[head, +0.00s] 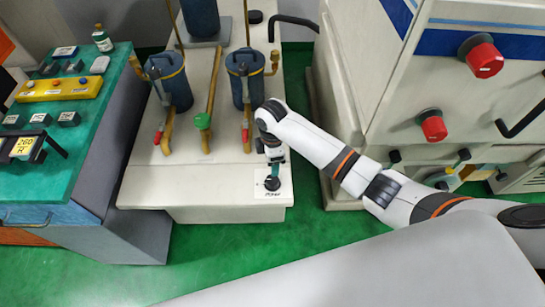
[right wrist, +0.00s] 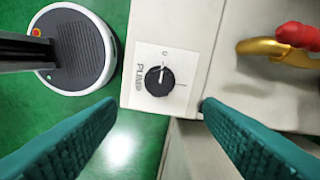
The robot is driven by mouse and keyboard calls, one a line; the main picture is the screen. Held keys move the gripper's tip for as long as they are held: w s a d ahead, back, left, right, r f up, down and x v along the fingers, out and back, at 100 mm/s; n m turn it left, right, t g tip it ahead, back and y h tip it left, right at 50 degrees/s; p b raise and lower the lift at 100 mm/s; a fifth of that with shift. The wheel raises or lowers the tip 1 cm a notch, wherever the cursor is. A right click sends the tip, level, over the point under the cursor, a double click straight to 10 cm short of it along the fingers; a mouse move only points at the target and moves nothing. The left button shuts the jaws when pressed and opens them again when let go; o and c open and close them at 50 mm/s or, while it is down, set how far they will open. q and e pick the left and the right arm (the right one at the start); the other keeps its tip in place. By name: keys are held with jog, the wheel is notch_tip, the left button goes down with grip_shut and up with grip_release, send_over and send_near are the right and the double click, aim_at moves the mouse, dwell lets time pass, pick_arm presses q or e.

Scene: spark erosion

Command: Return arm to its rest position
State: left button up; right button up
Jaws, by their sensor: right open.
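My right arm comes in from the right in the head view. My right gripper (head: 276,168) points down just above a small white plate with a black pump knob (head: 272,183), at the front right corner of the pale cabinet. In the right wrist view, the gripper (right wrist: 160,104) has its two teal fingers wide apart with nothing between them. The black knob (right wrist: 159,80) shows beyond the fingertips, apart from them, on the white plate marked PUMP (right wrist: 140,60). Its light mark appears to point toward the 0. My left gripper is not in view.
A large machine with red knobs (head: 432,126) is at right. A teal-topped bench (head: 85,135) is at left. Green floor lies in front.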

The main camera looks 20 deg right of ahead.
jog(key=shift+r, duration=0.4)
